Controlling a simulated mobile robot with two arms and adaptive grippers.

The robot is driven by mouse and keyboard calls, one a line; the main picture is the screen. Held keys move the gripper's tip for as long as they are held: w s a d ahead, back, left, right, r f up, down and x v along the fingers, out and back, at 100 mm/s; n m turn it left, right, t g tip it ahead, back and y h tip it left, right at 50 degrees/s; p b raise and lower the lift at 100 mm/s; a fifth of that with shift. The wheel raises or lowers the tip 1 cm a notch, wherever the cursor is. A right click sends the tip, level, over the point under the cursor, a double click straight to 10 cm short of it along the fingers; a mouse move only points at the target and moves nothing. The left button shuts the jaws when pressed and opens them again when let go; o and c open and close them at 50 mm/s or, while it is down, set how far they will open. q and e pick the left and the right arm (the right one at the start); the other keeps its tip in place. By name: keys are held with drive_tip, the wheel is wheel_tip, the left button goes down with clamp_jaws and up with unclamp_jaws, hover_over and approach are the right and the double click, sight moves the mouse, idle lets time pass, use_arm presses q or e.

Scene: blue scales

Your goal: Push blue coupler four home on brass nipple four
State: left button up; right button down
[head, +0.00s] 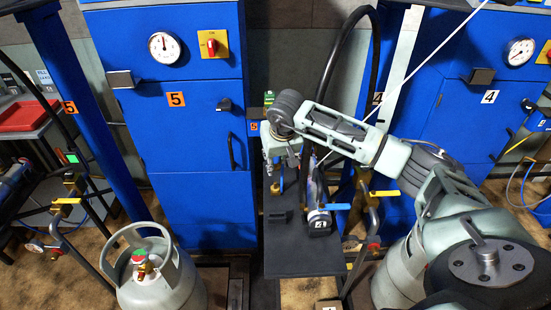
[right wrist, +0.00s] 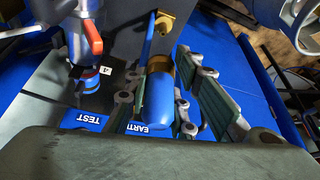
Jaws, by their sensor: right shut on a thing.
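The blue coupler (right wrist: 157,103) is a smooth blue cylinder in the middle of the right wrist view. It lies between the green finger pads of my right gripper (right wrist: 165,98), which is shut on it. A brass-coloured part (right wrist: 160,60) shows at the coupler's far end, and a brass piece (right wrist: 166,22) lies beyond it. I cannot tell which is nipple four or whether the coupler is fully seated. In the head view my right gripper (head: 275,168) points down at the dark stand; the arm largely hides the coupler there. My left gripper is not in view.
A cylinder with a blue lever and label 4 (head: 319,218) stands beside the gripper. A red lever (right wrist: 92,36) shows in the wrist view, near TEST and EARTH labels. Black hoses and yellow-handled valves (head: 384,193) are close right. A grey gas bottle (head: 160,285) stands front left.

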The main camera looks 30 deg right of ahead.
sight(277, 169)
drive_tip(key=shift+f, duration=0.6)
drive_tip(key=shift+f+b, duration=0.75)
drive_tip(key=shift+f, duration=0.05)
drive_tip(key=shift+f+b, duration=0.45)
drive_tip(key=shift+f, duration=0.6)
drive_tip(key=shift+b, duration=0.45)
drive_tip(key=shift+f, duration=0.25)
drive_tip(key=shift+f+b, duration=0.55)
drive_tip(key=shift+b, duration=0.05)
drive_tip(key=shift+f, duration=0.3)
